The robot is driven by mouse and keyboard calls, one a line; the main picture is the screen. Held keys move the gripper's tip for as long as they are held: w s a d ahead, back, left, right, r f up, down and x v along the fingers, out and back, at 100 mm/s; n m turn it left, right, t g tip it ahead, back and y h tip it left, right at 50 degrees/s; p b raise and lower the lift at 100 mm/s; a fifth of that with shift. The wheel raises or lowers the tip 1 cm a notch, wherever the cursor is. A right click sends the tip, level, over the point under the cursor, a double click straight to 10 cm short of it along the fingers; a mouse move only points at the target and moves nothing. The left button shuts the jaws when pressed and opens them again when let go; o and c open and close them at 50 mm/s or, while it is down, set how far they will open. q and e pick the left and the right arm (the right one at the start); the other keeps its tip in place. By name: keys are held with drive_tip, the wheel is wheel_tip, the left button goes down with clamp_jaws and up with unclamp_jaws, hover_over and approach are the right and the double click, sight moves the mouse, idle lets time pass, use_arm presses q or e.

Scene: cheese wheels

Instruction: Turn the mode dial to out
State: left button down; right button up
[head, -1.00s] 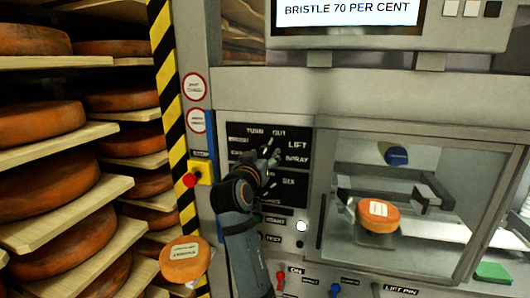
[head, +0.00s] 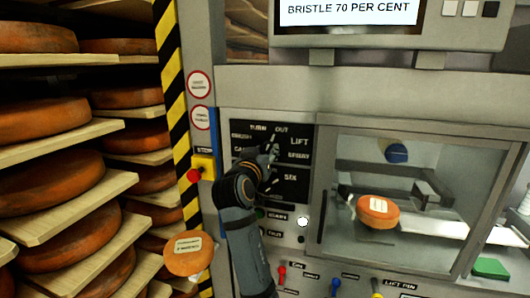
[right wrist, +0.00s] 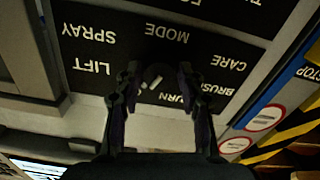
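The black mode panel (head: 240,143) carries white words, with TURN, OUT, LIFT and SPRAY readable in the head view. The word OUT (head: 281,129) is at its top. My right gripper (head: 271,154) is in front of the panel and covers most of the dial there. In the right wrist view the panel appears upside down. The mode dial (right wrist: 152,79) shows a pale pointer between the two fingers of my right gripper (right wrist: 160,76). The fingers stand apart, one on each side of the dial, with gaps visible. The word OUT is hidden in that view. My left gripper is not in view.
A red stop button (head: 194,176) is left of the panel. A glazed chamber with a cheese wheel (head: 378,210) is to the right. Small levers, one red (head: 282,272), line the lower edge. Shelves of cheese wheels (head: 45,120) fill the left. Another labelled wheel (head: 187,254) is beside my arm.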

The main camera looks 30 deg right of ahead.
drive_tip(key=shift+o, duration=1)
drive_tip(key=shift+d, duration=0.1)
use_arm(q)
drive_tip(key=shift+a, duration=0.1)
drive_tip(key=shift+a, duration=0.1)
use_arm(e)
drive_tip(key=shift+r, duration=0.15)
wheel_tip(320, 180, up, 10)
drive_tip(key=shift+f, duration=0.2)
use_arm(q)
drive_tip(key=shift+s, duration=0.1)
